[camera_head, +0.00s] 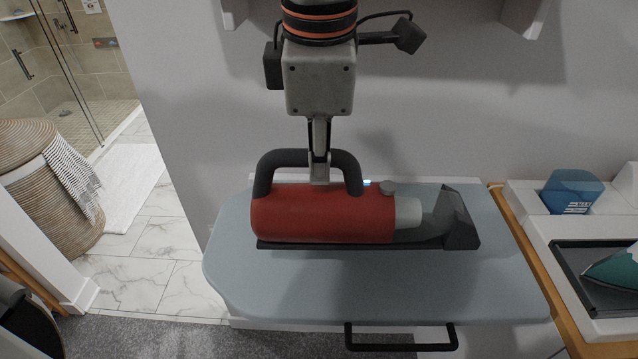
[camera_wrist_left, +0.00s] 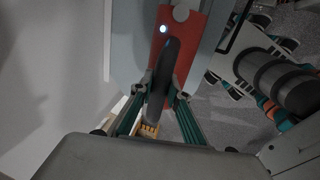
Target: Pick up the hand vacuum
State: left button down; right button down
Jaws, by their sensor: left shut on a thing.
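The hand vacuum (camera_head: 322,218) has a red body, a black arched handle and a dark clear nozzle at its right end. In the head view it lies lengthwise over the blue-grey ironing board (camera_head: 380,290); I cannot tell whether it touches the board. My left gripper (camera_head: 319,172) comes down from above and is shut on the black handle. In the left wrist view, the handle (camera_wrist_left: 163,75) runs between the gripper's fingers (camera_wrist_left: 160,100), with the red body (camera_wrist_left: 195,30) beyond. My right gripper does not show clearly.
An iron (camera_head: 615,272) rests on a dark plate at the right, near a blue cup-like container (camera_head: 571,190). A wall (camera_head: 420,100) stands close behind the board. A wicker basket (camera_head: 45,190) and a tiled floor (camera_head: 140,265) are at the left.

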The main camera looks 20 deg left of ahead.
pick_arm(q)
notch_tip(320, 180, up, 13)
jog(key=p, duration=0.2)
jog(key=shift+r, duration=0.1)
jog(key=c, duration=2.6)
grip_release()
grip_shut()
